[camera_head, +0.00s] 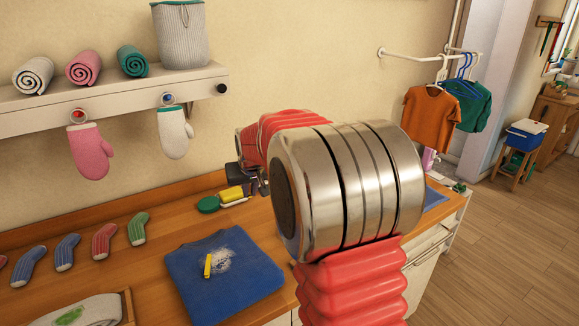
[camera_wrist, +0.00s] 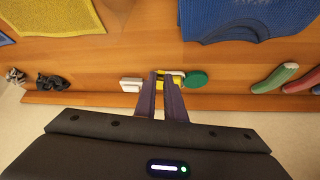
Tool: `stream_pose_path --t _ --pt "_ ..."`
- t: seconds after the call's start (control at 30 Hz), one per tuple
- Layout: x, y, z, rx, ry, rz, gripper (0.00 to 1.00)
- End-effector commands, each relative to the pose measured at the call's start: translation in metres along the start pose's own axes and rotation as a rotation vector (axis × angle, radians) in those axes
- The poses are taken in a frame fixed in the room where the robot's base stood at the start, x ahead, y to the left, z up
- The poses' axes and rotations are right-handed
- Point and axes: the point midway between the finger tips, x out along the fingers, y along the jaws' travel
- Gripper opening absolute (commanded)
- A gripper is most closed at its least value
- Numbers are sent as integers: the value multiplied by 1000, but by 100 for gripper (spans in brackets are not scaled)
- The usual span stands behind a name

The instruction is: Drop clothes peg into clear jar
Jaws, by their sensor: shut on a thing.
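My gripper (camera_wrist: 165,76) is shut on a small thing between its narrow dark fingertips. The held thing is too small and covered to make out, and I cannot confirm that it is the clothes peg. In the head view my gripper (camera_head: 252,182) is a dark shape behind my arm, above the wooden counter near the wall. Its tips lie in line with a yellow block (camera_wrist: 179,77) and a green disc (camera_wrist: 195,80), which also show on the counter in the head view. I do not make out a clear jar in either view; my arm hides part of the counter.
Several striped socks lie at left. Mitts hang from a wall shelf (camera_head: 110,98). Orange and green shirts hang at right.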

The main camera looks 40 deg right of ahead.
Motion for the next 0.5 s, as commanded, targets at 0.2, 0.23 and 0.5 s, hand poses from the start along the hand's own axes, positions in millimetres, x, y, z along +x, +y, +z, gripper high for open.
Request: stream_pose_path --t 0.2,0.23,0.5 --pt "-34 41 -7 53 -121 28 0" --pt "-39 46 -7 60 -139 31 0" --pt "-88 86 -5 122 -284 51 0"
